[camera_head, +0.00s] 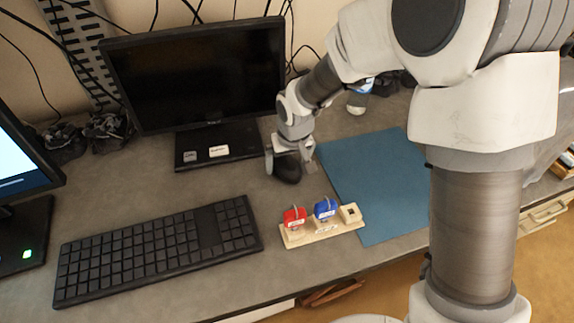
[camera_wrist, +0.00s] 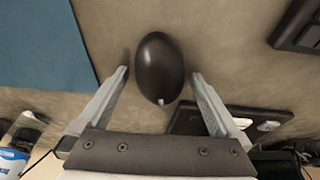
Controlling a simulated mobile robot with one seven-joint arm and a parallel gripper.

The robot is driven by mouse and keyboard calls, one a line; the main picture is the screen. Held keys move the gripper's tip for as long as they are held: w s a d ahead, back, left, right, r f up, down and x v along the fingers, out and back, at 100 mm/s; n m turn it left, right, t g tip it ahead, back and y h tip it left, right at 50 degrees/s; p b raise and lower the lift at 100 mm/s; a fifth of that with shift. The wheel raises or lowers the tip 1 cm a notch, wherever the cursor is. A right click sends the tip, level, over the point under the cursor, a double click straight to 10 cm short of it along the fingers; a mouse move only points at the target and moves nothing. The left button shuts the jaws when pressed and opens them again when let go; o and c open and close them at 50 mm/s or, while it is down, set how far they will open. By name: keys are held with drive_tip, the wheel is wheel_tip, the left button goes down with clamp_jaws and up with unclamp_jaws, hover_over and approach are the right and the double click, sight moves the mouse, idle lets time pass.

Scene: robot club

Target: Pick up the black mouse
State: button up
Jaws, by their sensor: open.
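The black mouse (camera_wrist: 158,68) lies on the grey desk. In the wrist view it sits between the two fingertips of my gripper (camera_wrist: 160,76), which is open. A strip of bare desk shows on each side of the mouse, and I see no finger touching it. In the head view the mouse (camera_head: 287,168) is a dark rounded shape directly below my gripper (camera_head: 291,155), partly hidden by it. The exact height of the fingers above the desk is hard to tell.
A monitor (camera_head: 200,75) stands behind on its base (camera_head: 190,152). A keyboard (camera_head: 150,250) is at front left. A blue mat (camera_head: 375,180) lies to the right. A wooden holder (camera_head: 325,232) carries a red item (camera_head: 294,217) and a blue item (camera_head: 325,208) in front.

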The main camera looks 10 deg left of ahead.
drive_tip(key=c, duration=1.3)
